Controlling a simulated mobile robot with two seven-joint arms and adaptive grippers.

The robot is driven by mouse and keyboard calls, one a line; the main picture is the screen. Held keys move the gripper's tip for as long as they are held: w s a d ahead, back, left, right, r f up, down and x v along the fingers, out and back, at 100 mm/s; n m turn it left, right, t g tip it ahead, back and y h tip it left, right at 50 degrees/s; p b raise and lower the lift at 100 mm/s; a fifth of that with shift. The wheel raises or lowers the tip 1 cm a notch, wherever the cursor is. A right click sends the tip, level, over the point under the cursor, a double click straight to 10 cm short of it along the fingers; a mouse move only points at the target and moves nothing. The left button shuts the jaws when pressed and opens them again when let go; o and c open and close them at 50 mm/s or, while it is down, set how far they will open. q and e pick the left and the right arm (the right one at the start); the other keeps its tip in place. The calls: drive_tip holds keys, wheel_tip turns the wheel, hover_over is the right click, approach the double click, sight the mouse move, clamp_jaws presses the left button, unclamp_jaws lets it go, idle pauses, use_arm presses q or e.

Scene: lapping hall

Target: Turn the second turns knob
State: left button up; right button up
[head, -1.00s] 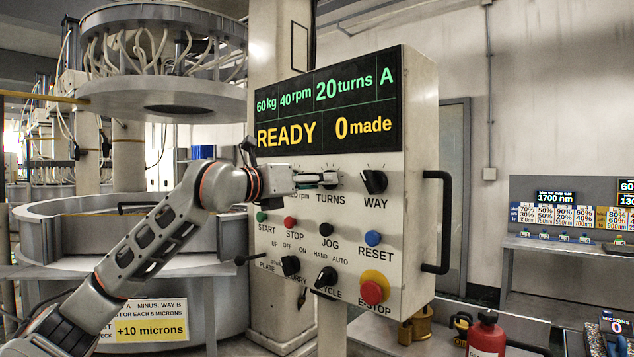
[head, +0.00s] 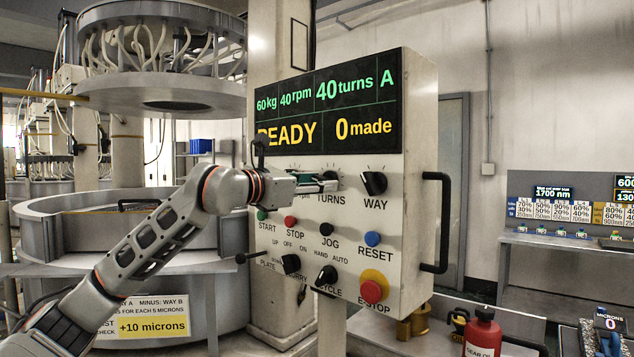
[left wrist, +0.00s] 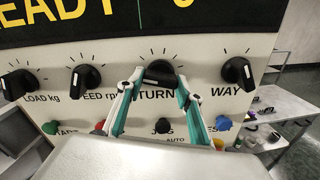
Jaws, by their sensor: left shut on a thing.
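The control panel (head: 415,110) carries a display (head: 350,105) reading 60 kg, 40 rpm, 40 turns, A, READY and 0 made. My left gripper (head: 318,184) is at the turns knob (head: 331,175), above the TURNS label. In the left wrist view, its two fingers (left wrist: 158,82) are closed on both sides of the black turns knob (left wrist: 159,71), whose top shows between them. The load knob (left wrist: 18,84) and speed knob (left wrist: 84,78) are to its left, and the way knob (left wrist: 238,71) is to its right. My right gripper is in neither view.
Below are the start, stop, jog and reset buttons, with the yellow-ringed red E-stop (head: 372,290) at lower right. A black handle (head: 440,222) sticks out from the panel's right side. A red bottle (head: 484,332) stands on a bench at the right.

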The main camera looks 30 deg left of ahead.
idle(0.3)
use_arm(q)
drive_tip(key=o, duration=1.1)
drive_tip(key=shift+s+a, duration=0.35)
drive_tip(key=shift+s, duration=1.6)
drive_tip(key=shift+s+a, duration=0.35)
drive_tip(key=shift+s, duration=1.65)
drive_tip(key=shift+s+a, duration=0.35)
drive_tip(key=shift+s, duration=1.6)
